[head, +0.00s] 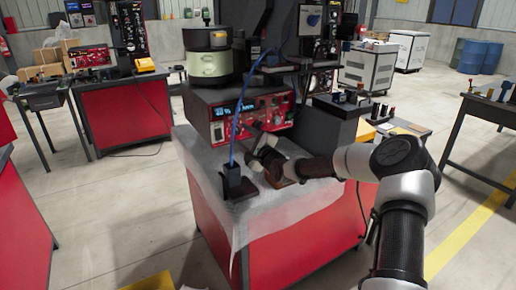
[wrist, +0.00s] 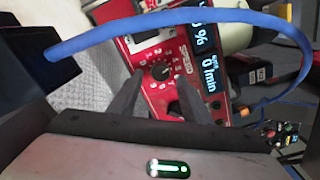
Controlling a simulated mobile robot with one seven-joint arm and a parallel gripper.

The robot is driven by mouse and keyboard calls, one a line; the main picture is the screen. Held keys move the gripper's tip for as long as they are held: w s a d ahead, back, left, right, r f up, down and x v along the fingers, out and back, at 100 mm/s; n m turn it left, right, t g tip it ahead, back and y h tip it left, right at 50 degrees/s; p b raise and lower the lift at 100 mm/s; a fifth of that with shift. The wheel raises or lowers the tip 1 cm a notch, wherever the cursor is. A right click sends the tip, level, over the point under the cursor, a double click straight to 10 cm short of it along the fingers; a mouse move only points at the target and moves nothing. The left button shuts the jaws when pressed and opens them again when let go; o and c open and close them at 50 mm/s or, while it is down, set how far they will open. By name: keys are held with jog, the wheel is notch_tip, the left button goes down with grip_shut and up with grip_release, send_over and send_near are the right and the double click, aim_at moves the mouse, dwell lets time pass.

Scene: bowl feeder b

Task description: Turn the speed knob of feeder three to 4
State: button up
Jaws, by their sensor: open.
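The feeder's control box (head: 206,113) has a red front panel (wrist: 150,43) with a lit blue-digit display (wrist: 207,60). The black speed knob (wrist: 160,71) sits on this panel beside the word SPEED, with numbers around it. The knob's exact setting is too small to read. My gripper (wrist: 158,79) is open, with one dark finger on each side of the knob in the wrist view. I cannot tell whether the fingers touch it. In the head view my gripper (head: 262,141) is in front of the panel, and the knob cannot be made out there.
A blue hose (wrist: 190,22) arches across the wrist view and rises from a dark block (head: 236,183) on the bench in the head view. A bowl feeder (head: 208,64) stands on the control box.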

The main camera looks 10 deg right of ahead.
jog(key=p+v, duration=0.1)
jog(key=v, duration=1.4)
jog(key=shift+r, duration=0.1)
